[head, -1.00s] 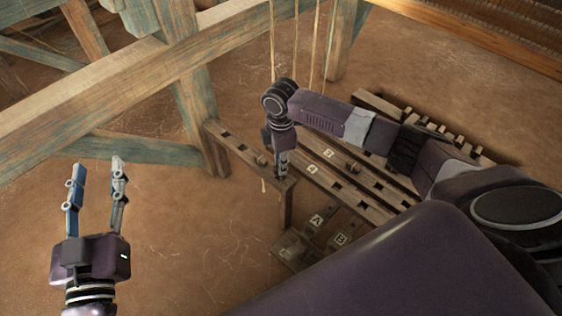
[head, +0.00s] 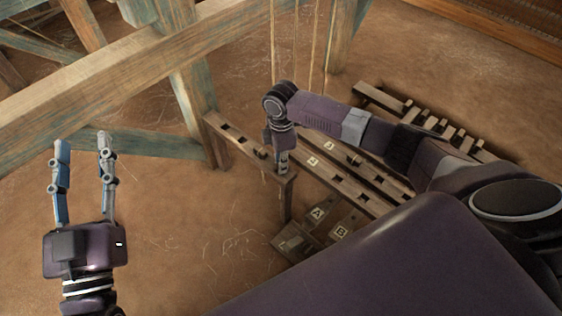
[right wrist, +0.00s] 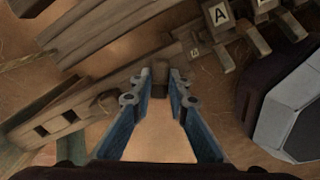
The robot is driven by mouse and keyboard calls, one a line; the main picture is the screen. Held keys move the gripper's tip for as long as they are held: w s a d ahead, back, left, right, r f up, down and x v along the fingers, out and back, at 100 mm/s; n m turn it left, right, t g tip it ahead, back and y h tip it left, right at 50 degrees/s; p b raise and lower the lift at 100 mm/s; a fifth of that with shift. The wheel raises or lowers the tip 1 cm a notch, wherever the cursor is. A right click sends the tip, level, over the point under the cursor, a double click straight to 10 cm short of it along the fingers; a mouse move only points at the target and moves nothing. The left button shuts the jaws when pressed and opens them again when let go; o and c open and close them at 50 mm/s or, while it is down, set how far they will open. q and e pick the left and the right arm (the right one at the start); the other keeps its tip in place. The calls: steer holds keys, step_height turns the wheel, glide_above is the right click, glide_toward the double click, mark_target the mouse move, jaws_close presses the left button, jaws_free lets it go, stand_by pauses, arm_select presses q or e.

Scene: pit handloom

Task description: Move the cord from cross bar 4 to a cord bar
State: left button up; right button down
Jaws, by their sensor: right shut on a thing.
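My right gripper (head: 282,168) is at the near end of a slotted wooden bar (head: 232,138). In the right wrist view its fingers (right wrist: 160,82) are shut on a small brown wooden piece (right wrist: 160,76); I cannot tell whether this belongs to the cord. A small peg (head: 262,152) sits on the same bar, just left of the gripper. Several thin pale cords (head: 274,45) hang from above behind my right wrist; their lower ends are partly hidden. Small white labels (head: 313,161) mark the neighbouring slotted bars, too small to read surely. My left gripper (head: 82,145) is open and empty over bare floor.
Treadles labelled A (head: 318,213) and B (head: 341,232) lie low beside the bars; they also show in the right wrist view (right wrist: 218,14). A thick loom beam (head: 110,80) and post (head: 196,95) stand at the left. A pegged rack (head: 380,98) lies behind my right arm.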

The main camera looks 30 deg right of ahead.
steer(key=c, duration=1.8)
jaws_free()
steer(key=shift+o, duration=0.2)
step_height(320, 180, up, 12)
